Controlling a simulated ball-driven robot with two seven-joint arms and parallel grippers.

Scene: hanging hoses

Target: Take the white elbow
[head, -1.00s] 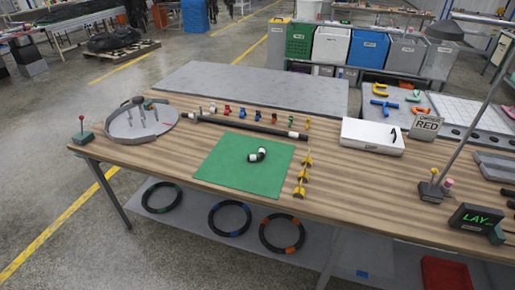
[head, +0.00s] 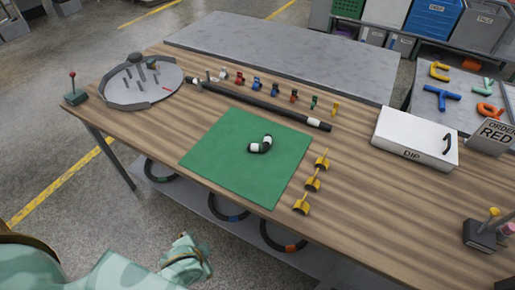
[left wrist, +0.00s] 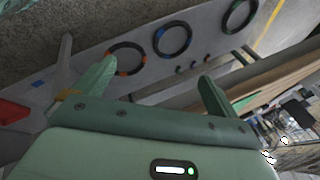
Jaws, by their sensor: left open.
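The elbow (head: 260,144) is a short bent black piece with white ends. It lies on the green mat (head: 225,171) on the wooden table in the head view. My left gripper (left wrist: 157,72) shows in the left wrist view with its two green fingers apart and nothing between them. It is away from the elbow, which that view does not show; the hose rings and lower shelf appear beyond the fingers. Part of my green arm shows at the bottom left of the head view. My right gripper is not in view.
A round grey tray (head: 142,82) is at far left, a white DIP box (head: 414,139) at right.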

